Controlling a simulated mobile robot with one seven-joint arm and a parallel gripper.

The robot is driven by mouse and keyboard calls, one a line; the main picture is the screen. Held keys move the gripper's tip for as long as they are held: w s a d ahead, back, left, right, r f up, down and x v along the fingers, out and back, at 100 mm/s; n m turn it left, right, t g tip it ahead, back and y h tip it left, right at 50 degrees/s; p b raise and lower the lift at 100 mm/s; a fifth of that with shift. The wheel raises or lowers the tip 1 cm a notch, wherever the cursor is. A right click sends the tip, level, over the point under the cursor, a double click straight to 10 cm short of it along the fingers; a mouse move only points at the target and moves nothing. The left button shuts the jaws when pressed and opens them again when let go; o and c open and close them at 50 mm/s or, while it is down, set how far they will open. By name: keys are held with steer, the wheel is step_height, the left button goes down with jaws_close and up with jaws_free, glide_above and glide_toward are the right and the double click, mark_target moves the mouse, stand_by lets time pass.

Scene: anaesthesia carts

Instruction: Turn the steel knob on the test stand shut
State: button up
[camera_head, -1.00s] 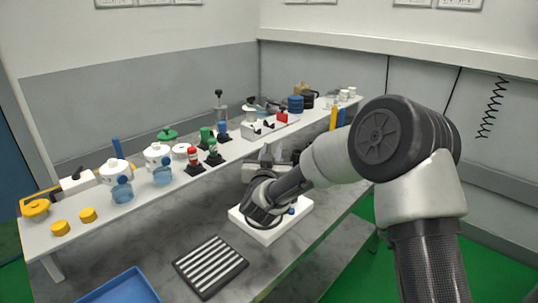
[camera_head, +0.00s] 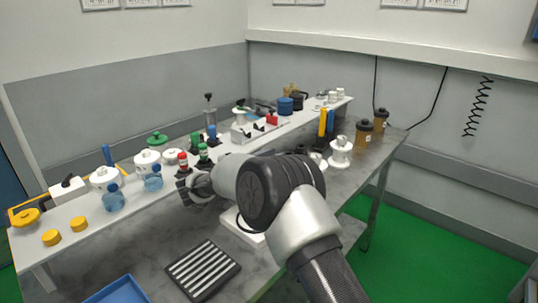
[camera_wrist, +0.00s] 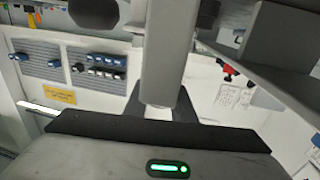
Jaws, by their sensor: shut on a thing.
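The white base of the test stand (camera_head: 243,228) is on the bench's lower surface, mostly covered by my arm in the head view. My gripper (camera_head: 197,188) is partly hidden by my arm, at the left of the stand and close to the raised shelf. In the wrist view my gripper (camera_wrist: 160,105) is shut on a smooth grey upright piece (camera_wrist: 165,55), seemingly the steel knob. The knob's outline and its turned position cannot be made out; in the head view the knob is hidden behind my arm.
A ribbed dark tray (camera_head: 203,270) and a blue tray (camera_head: 117,290) lie in front. The raised shelf (camera_head: 85,238) holds bottles, yellow caps and several valves. White fittings (camera_head: 340,150) and brown jars (camera_head: 363,135) stand at the right. Bare bench lies left of the ribbed tray.

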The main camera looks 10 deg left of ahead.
steer(key=shift+d+m+g+h, duration=0.1)
steer(key=shift+m+g+h, duration=0.3)
steer(key=o, duration=1.1)
steer(key=shift+c, duration=0.2)
steer(key=p+v, duration=0.1)
steer(key=v, duration=1.6)
steer(key=shift+s, duration=0.25)
